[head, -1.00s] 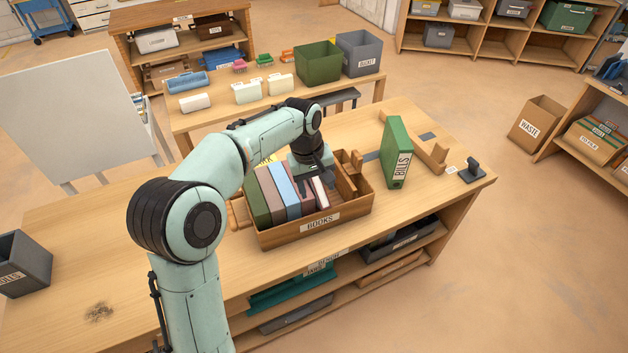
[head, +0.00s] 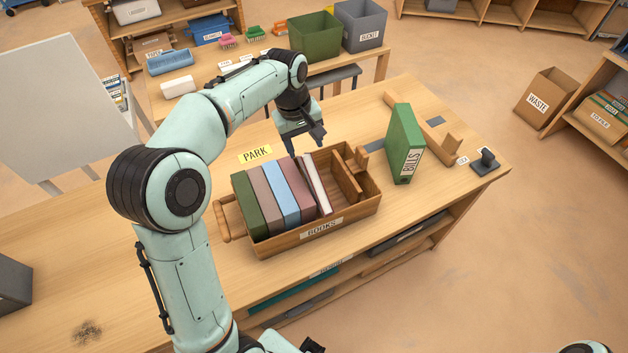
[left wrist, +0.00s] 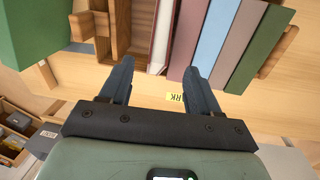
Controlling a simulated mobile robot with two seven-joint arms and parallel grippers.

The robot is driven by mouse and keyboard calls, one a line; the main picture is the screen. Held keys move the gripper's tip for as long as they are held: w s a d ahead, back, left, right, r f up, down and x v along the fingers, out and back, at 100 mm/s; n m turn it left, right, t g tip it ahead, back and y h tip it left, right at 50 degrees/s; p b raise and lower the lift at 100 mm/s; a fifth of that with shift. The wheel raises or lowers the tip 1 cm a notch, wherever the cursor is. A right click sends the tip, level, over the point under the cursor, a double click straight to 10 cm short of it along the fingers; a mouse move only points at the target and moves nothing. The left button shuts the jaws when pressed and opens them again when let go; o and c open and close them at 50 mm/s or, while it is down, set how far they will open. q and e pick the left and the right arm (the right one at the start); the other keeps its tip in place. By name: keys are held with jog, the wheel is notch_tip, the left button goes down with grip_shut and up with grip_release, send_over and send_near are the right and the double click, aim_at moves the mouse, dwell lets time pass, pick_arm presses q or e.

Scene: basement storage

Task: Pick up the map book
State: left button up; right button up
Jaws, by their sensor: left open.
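Several books stand in the wooden BOOKS crate (head: 318,232): a green one (head: 246,204), a mauve one (head: 264,196), a blue one (head: 283,193), a dusky pink one (head: 300,188) and a thin white one with a dark red cover (head: 317,186). The thin one leans. I cannot read which is the map book. My left gripper (head: 306,146) is open and empty above the crate's far side, near the thin book. In the left wrist view its fingers (left wrist: 158,68) are apart, with the thin book (left wrist: 161,38) beyond them.
A yellow PARK label (head: 255,154) lies behind the crate. The crate's right part has wooden dividers (head: 347,178) and free room.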

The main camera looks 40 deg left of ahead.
aim_at(309, 162)
pick_arm(q)
jog(key=f, duration=0.3)
jog(key=w+f, duration=0.1)
jog(key=f, duration=0.5)
jog(key=shift+w+d+f+b, duration=0.15)
jog(key=shift+d+f+b, duration=0.05)
jog(key=shift+d+b, duration=0.1)
jog(key=shift+c, duration=0.3)
grip_shut()
